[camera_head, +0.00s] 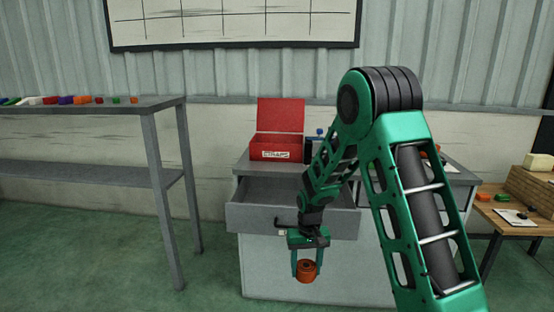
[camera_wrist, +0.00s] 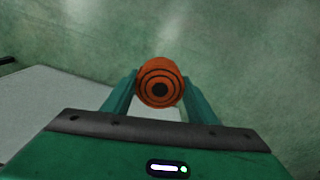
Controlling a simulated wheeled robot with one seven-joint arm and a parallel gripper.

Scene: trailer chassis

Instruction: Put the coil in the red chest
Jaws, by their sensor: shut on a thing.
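The coil (camera_head: 306,271) is an orange roll with dark rings on its end. It also shows in the wrist view (camera_wrist: 160,84), between the two green fingers. My gripper (camera_head: 306,266) points down and is shut on the coil, in front of the grey cabinet and below the level of its open drawer. The red chest (camera_head: 281,154) stands on the cabinet top at the back left, with its lid up and a white label reading "STRAPS" on its front. The inside of the chest is mostly hidden by its front wall.
The grey cabinet's drawer (camera_head: 265,217) is pulled out below the chest, behind my gripper. A blue-topped item (camera_head: 320,132) stands right of the chest. A grey shelf table (camera_head: 90,108) with several coloured pieces is at left. A wooden table (camera_head: 512,217) is at right.

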